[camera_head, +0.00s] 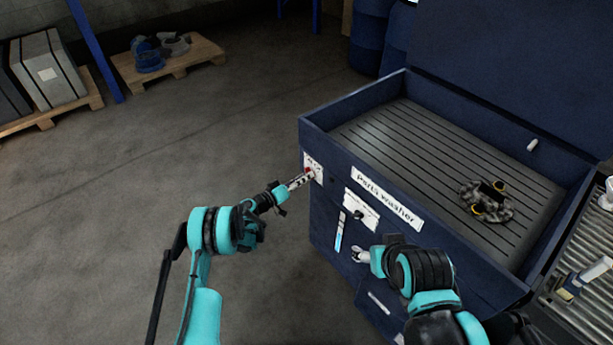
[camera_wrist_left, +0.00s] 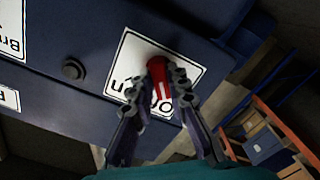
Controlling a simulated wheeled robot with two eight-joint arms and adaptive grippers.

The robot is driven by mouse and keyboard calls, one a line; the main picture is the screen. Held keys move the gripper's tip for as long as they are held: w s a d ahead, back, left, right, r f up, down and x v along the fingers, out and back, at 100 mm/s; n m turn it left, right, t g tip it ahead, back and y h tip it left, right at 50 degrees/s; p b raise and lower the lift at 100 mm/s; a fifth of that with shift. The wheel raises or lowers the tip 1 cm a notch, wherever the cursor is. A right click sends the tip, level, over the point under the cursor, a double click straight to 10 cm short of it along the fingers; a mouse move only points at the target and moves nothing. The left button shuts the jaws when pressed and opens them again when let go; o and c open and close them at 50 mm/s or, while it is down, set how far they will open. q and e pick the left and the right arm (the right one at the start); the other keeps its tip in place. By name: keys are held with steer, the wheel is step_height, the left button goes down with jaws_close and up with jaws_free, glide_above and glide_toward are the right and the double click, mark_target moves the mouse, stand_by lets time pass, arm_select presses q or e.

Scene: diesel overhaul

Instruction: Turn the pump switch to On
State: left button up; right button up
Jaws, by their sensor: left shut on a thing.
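The pump switch is a red knob (camera_wrist_left: 160,82) on a white label (camera_wrist_left: 135,62) with partly hidden black lettering, upside down in the left wrist view. In the head view the knob (camera_head: 309,171) shows small at the left end of the blue parts washer's front (camera_head: 335,190). My left gripper (camera_head: 301,179) reaches it from the front left. In the wrist view its two fingers (camera_wrist_left: 163,84) are shut on the knob, one on each side. They hide part of the lettering, so I cannot tell the exact setting. My right gripper (camera_head: 360,255) is low by the washer front; its fingers are unclear.
A black knob (camera_head: 358,214) sits on another label right of the switch. A roller conveyor (camera_head: 585,270) stands at right. The floor at left is clear up to the pallets (camera_head: 180,65).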

arm_select(q)
steer(key=m, duration=1.6)
steer(key=shift+s+d+m, duration=0.15)
steer(key=shift+s+m, duration=0.05)
steer(key=shift+m, duration=0.2)
steer(key=o, duration=1.6)
steer(key=shift+c, duration=0.2)
steer(key=v, duration=0.7)
